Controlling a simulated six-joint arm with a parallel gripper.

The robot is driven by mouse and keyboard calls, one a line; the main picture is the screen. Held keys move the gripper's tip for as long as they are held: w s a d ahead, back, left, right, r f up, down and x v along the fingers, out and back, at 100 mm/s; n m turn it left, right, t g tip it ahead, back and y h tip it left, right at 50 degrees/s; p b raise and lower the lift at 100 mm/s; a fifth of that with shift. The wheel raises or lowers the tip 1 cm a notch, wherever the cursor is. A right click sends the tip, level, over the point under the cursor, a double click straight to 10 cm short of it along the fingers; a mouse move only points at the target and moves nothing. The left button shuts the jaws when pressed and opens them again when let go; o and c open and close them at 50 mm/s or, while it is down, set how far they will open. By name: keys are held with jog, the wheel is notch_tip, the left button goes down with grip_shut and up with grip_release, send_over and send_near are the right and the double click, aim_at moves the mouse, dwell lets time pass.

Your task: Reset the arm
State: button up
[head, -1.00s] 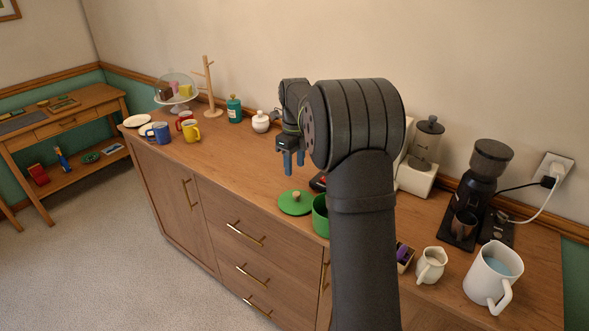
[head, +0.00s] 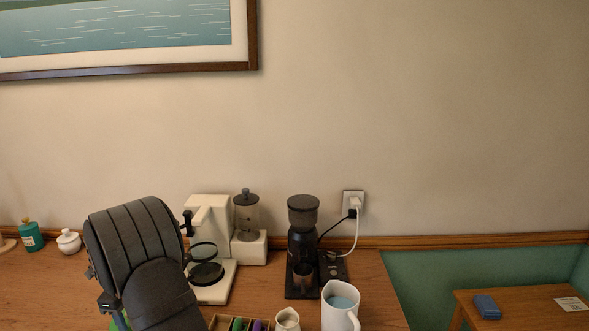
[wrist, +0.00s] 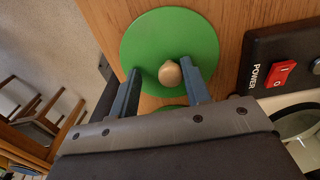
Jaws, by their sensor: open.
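My gripper (wrist: 160,75) is open and empty in the wrist view, with its two blue-grey fingers apart. Below it lies a round green lid (wrist: 150,50) with a pale wooden knob (wrist: 170,73). The knob appears between the fingertips in the picture; I cannot tell the height gap. A sliver of another green thing shows behind the gripper body. In the head view, my dark arm bends at the lower left and hides most of the gripper.
A coffee machine (head: 210,215) and a black grinder (head: 303,245) stand along the wall. A white pitcher (head: 340,312), a creamer (head: 287,320) and a box with coloured items (head: 222,323) are in front. A red power switch (wrist: 283,72) is beside the lid.

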jog(key=shift+r, duration=1.85)
